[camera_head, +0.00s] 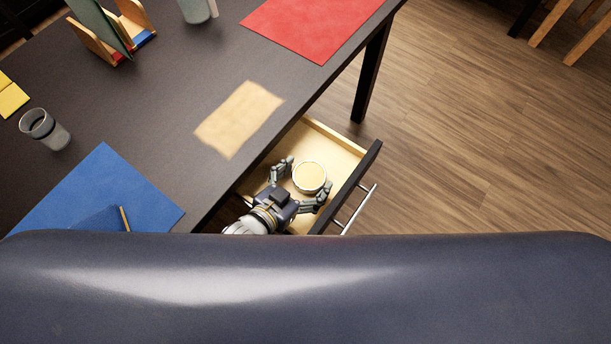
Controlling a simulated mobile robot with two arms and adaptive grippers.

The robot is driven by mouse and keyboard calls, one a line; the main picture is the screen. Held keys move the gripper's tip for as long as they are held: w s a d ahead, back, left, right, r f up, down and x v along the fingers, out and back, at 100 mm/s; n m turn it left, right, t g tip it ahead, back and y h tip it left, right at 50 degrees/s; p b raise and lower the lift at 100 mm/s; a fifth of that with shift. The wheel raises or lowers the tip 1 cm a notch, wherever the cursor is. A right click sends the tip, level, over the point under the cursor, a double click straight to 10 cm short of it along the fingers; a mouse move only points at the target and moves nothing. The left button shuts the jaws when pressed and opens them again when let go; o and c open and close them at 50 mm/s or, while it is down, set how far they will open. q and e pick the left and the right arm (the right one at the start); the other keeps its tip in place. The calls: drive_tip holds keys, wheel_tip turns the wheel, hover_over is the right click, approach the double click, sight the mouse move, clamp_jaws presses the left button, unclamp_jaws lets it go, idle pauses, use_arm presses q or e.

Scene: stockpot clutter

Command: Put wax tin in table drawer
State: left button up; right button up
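The wax tin (309,177), round with a pale yellow top and light rim, is in the pulled-out table drawer (346,160). The drawer has a pale wood inside, a dark front and a metal bar handle. My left gripper (307,174) is over the drawer with its fingers spread, one on each side of the tin. The fingers look open, with a small gap to the tin; contact low down cannot be made out. My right gripper is not in view.
The dark table (160,90) carries a tan patch (239,119), a red sheet (312,25), a blue sheet (95,190), a grey cup (45,129) and a wooden rack (112,32). Wooden floor (470,110) lies open to the right. My dark body covers the bottom.

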use_arm(q)
drive_tip(key=shift+r, duration=0.1)
drive_tip(key=shift+s+a+r, duration=0.1)
drive_tip(key=v, duration=1.1)
drive_tip(key=shift+s+a+r+p, duration=0.2)
drive_tip(key=shift+s+p, duration=0.1)
